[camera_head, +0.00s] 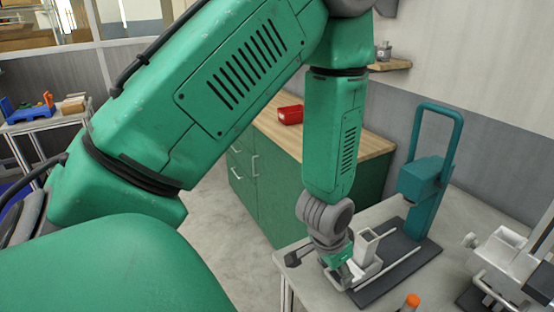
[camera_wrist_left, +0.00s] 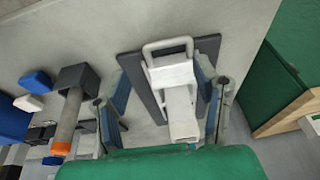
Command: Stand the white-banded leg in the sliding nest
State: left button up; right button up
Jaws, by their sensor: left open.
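My left gripper (camera_head: 343,278) points down over the bench in the head view. In the left wrist view its two fingers (camera_wrist_left: 163,110) stand apart, one on each side of the pale sliding nest (camera_wrist_left: 180,98). I cannot tell whether they touch it. The nest has a loop handle and sits on a dark base plate (camera_wrist_left: 132,66), also seen in the head view (camera_head: 402,268). A leg with a dark square block, grey shaft and orange end (camera_wrist_left: 66,118) lies left of the fingers; an orange tip (camera_head: 412,300) shows in the head view. I cannot make out a white band.
A teal press (camera_head: 428,185) stands at the plate's far end. A pale metal fixture (camera_head: 500,262) is at the right. Blue and white pieces (camera_wrist_left: 34,84) lie at the wrist view's left. A red bin (camera_head: 290,114) sits on the green cabinet (camera_head: 258,185) behind.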

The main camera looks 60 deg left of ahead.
pick_arm(q)
jog(key=s+d+f+g, duration=0.1)
jog(key=s+f, duration=0.5)
jog(key=s, duration=0.3)
jog(key=s+d+f+g, duration=0.1)
jog(key=s+f, duration=0.6)
jog(key=s, duration=0.2)
jog(key=shift+s+d+f+g, duration=0.25)
jog(key=shift+s+d+g, duration=0.05)
jog(key=shift+s+g, duration=0.1)
jog(key=shift+w, duration=0.1)
